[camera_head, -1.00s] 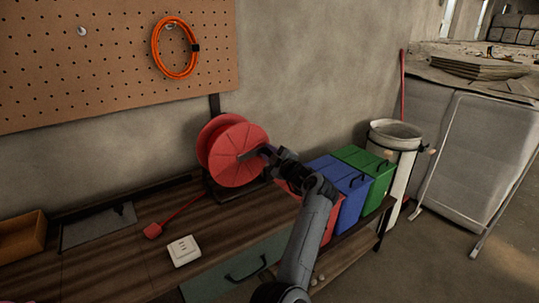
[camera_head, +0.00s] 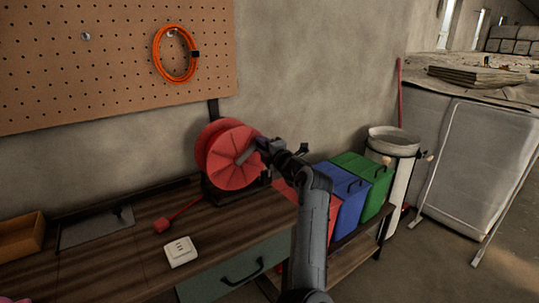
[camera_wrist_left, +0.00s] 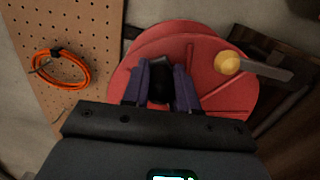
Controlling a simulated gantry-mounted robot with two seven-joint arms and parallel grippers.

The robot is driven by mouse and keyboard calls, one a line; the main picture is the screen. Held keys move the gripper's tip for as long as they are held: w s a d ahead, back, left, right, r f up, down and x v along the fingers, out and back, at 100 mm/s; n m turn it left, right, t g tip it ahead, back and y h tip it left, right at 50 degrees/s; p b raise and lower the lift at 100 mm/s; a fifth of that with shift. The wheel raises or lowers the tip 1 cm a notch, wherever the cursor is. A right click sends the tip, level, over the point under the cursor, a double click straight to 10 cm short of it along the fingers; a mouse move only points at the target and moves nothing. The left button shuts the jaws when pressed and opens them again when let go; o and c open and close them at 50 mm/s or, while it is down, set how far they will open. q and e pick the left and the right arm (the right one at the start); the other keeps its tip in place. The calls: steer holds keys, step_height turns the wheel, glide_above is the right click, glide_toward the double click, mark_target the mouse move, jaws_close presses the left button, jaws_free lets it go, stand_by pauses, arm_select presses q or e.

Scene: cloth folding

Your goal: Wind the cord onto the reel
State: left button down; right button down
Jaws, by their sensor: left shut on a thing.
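The red reel (camera_head: 226,155) stands at the back of the wooden bench against the wall, and fills the middle of the left wrist view (camera_wrist_left: 135,92). A red cord (camera_head: 187,209) runs from near the reel's foot across the bench to a red plug (camera_head: 161,224). My left gripper (camera_head: 264,147) is in front of the reel's face. Its purple fingers (camera_wrist_left: 161,85) are shut on a dark part that looks like the crank handle; they largely hide it. A grey bar with a yellow knob (camera_wrist_left: 228,62) shows beside them. My right gripper is not in view.
A white socket box (camera_head: 180,251) sits on the bench (camera_head: 115,258). Blue (camera_head: 352,193) and green (camera_head: 365,168) bins stand right of the reel, near my left arm. An orange cable coil (camera_head: 176,54) hangs on the pegboard (camera_head: 95,55).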

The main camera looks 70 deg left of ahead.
mark_target(228, 143)
arm_select(q)
steer(key=n, duration=0.1)
steer(key=s+r+n+b, duration=0.1)
steer(key=s+n+b, duration=0.1)
steer(key=n, duration=0.1)
steer(key=shift+s+d+r, duration=0.15)
steer(key=shift+d+r, duration=0.05)
steer(key=shift+r, duration=0.1)
steer(key=n+b, duration=0.1)
steer(key=s+n+b, duration=0.1)
steer(key=s+r+n+b, duration=0.1)
steer(key=shift+s+d+n+g, duration=0.15)
steer(key=shift+d+n+g, duration=0.15)
steer(key=shift+n, duration=0.1)
steer(key=s+n+b, duration=0.1)
steer(key=n+b, duration=0.1)
steer(key=s+n+b, duration=0.2)
steer(key=shift+s+d+n, duration=0.1)
steer(key=shift+d+n, duration=0.25)
steer(key=shift+n, duration=0.05)
steer(key=shift+s+d+f+n+g+b, duration=0.15)
steer(key=shift+s+n+g+b, duration=0.15)
steer(key=shift+s+n+b, duration=0.6)
steer(key=shift+n+b, duration=0.3)
steer(key=shift+b, duration=0.1)
steer(key=shift+s+d+f, duration=0.1)
steer(key=shift+s+f, duration=0.05)
steer(key=shift+s, duration=0.25)
